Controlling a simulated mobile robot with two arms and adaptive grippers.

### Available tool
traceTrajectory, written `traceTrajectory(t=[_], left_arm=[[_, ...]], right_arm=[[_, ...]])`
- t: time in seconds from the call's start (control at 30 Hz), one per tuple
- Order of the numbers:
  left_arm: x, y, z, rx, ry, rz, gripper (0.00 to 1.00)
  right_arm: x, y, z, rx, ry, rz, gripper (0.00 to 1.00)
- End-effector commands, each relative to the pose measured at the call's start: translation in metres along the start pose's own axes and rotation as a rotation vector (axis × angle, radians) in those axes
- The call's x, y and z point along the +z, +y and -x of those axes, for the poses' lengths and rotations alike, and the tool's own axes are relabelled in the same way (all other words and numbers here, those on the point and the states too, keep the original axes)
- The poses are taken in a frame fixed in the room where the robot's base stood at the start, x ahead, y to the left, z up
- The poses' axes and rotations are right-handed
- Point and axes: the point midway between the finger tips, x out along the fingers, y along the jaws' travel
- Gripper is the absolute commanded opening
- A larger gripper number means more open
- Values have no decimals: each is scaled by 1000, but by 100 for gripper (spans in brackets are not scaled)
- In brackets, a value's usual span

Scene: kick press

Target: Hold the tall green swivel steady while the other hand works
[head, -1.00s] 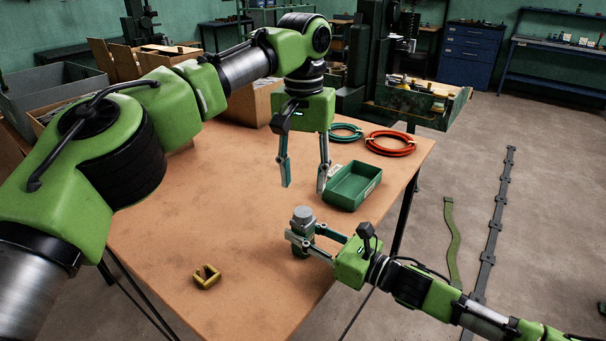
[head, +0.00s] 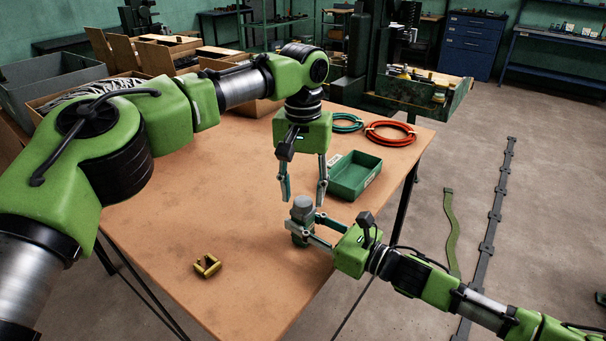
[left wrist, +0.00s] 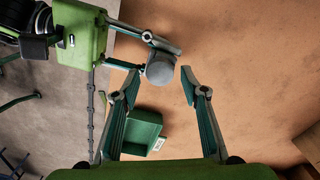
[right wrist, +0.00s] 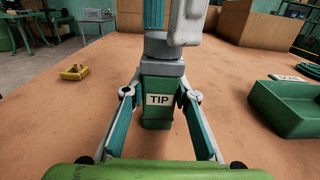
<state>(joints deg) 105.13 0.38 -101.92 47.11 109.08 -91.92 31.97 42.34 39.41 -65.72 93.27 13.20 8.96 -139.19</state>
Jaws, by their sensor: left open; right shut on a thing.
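The tall green swivel (head: 300,239) stands upright near the front right edge of the brown table, with a grey cap on top. My right gripper (head: 305,229) is shut on its body. In the right wrist view the swivel (right wrist: 157,118) shows a white label reading TIP between my right fingers. My left gripper (head: 303,196) is open and points down, its fingertips close to the grey cap. In the left wrist view the cap (left wrist: 160,68) appears between my left fingertips. I cannot tell whether they touch it.
A green tray (head: 355,176) lies behind the swivel. Red (head: 390,134) and green (head: 346,123) hose coils lie at the back of the table. A yellow bracket (head: 207,266) lies at the front left. The table's middle left is clear.

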Motion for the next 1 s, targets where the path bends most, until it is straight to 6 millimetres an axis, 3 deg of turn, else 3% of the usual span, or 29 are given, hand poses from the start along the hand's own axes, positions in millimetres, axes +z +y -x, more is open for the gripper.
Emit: traceTrajectory(t=[0.2, 0.47, 0.63, 0.93, 0.97, 1.0], left_arm=[[0, 0, -15, -1, 0, 0, 40], [0, 0, -16, 0, 0, 0, 40], [0, 0, -16, 0, 0, 0, 1], [0, 0, -16, -1, -1, -6, 1], [0, 0, -16, -1, -1, -6, 32], [0, 0, -16, 0, -1, -6, 42]], right_arm=[[0, 0, 0, 0, -1, 0, 0], [0, 0, 0, 0, 0, 0, 0], [0, 0, 0, 0, 0, 0, 0], [0, 0, 0, 0, 0, 0, 0], [0, 0, 0, 0, 0, 0, 0], [0, 0, 0, 0, 0, 0, 0]])
